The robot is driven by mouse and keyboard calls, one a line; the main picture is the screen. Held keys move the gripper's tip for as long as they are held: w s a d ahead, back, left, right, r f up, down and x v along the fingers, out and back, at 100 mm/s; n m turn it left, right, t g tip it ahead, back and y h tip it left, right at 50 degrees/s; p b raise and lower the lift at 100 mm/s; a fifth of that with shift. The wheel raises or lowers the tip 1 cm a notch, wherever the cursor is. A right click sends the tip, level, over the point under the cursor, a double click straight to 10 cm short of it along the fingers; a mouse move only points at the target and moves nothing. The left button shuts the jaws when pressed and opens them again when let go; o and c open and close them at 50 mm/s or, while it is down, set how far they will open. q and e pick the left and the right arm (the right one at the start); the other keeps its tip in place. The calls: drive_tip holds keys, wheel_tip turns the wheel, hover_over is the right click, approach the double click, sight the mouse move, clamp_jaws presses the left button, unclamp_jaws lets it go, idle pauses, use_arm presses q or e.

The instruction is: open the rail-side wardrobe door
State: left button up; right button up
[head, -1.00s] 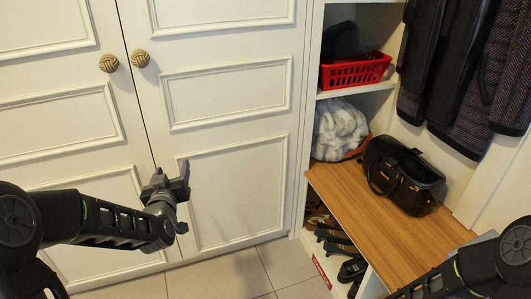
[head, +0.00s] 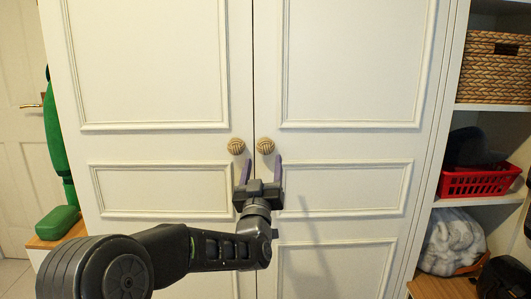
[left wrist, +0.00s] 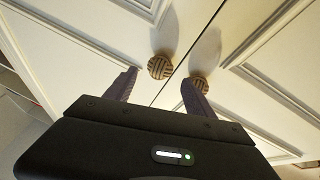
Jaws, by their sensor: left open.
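The wardrobe has two cream panelled doors, both shut, with a seam between them. The right door (head: 345,120) is on the side of the open shelves and has a round woven knob (head: 265,145). The left door (head: 150,125) has a matching knob (head: 236,146). My left gripper (head: 262,172) is open and empty, just below the knobs in the head view. In the left wrist view one knob (left wrist: 160,67) shows between the fingertips, and the other (left wrist: 199,84) is partly hidden by a finger. No contact with a knob is clear. My right gripper is out of view.
Open shelves on the right hold a wicker basket (head: 494,68), a red basket (head: 478,181) and a white fluffy item (head: 452,240). A green object (head: 58,160) stands at the left of the wardrobe, near another door (head: 18,125).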

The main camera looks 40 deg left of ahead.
sight(265, 152)
use_arm(q)
drive_tip(key=x, duration=0.5)
drive_tip(key=shift+w+a, duration=0.1)
drive_tip(key=shift+w, duration=0.1)
clamp_jaws()
idle(0.5)
idle(0.3)
